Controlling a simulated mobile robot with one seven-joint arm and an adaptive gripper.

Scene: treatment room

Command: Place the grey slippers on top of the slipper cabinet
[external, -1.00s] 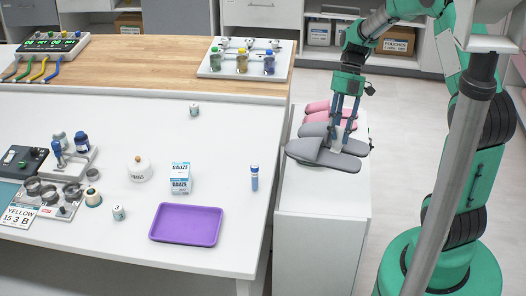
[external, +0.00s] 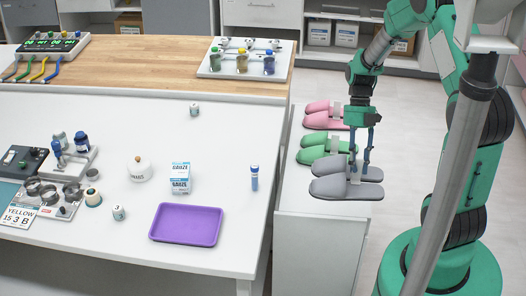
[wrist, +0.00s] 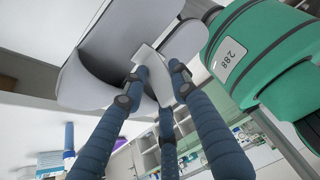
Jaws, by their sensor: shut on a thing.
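The pair of grey slippers (external: 335,189) is at the near end of the white slipper cabinet (external: 318,250), over its top. The pair is joined by a pale tag, and its right end reaches past the cabinet's right edge in the external view. I cannot tell whether the soles touch the top or hang just above it. My gripper (external: 357,175) points down and is shut on the slippers at the tag. In the wrist view the grey slippers (wrist: 98,75) lie beyond my gripper's fingertips (wrist: 158,78), which pinch the tag.
Green slippers (external: 314,155) and pink slippers (external: 318,121) sit behind on the cabinet top. A white table with a purple tray (external: 187,224), a gauze box (external: 180,178) and a blue-capped tube (external: 254,178) stands left. The cabinet top's near strip looks bare.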

